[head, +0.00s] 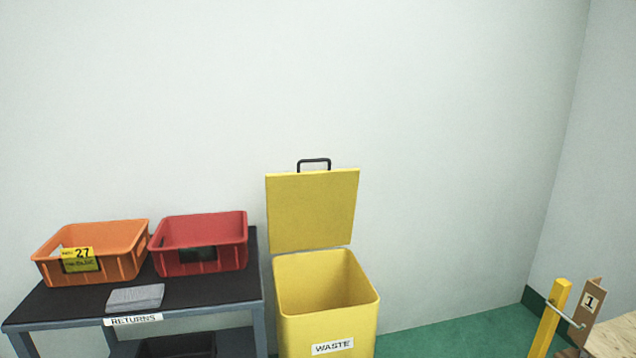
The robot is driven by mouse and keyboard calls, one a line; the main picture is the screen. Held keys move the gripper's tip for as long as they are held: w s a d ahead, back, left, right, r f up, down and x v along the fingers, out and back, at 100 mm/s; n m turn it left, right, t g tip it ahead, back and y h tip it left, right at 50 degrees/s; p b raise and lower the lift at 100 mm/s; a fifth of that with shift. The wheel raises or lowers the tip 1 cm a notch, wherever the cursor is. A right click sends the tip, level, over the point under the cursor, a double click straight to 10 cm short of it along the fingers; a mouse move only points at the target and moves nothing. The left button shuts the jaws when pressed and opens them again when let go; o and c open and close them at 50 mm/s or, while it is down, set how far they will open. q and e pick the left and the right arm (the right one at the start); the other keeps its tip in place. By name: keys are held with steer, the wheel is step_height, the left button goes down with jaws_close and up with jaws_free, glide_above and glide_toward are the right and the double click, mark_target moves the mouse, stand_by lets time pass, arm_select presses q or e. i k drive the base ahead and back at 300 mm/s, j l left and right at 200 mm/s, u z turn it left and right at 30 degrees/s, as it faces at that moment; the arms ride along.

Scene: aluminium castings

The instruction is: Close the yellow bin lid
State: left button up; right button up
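The yellow bin (327,306) stands against the wall, right of the table, with a "WASTE" label on its front. Its yellow lid (312,211) is open and stands upright at the bin's back edge, close to the wall. A black handle (314,163) is on the lid's top edge. I can see into the bin's open mouth; its bottom is hidden. Neither of my grippers shows in the head view.
A yellow post (549,320) stands at the right. Green floor (440,341) between bin and post is clear.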

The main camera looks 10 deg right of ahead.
mark_target(311, 209)
steer(key=i+j+z, duration=0.3)
steer(key=i, duration=0.3)
steer(key=i+j+z, duration=0.25)
steer(key=i, duration=0.3)
steer(key=j, duration=0.1)
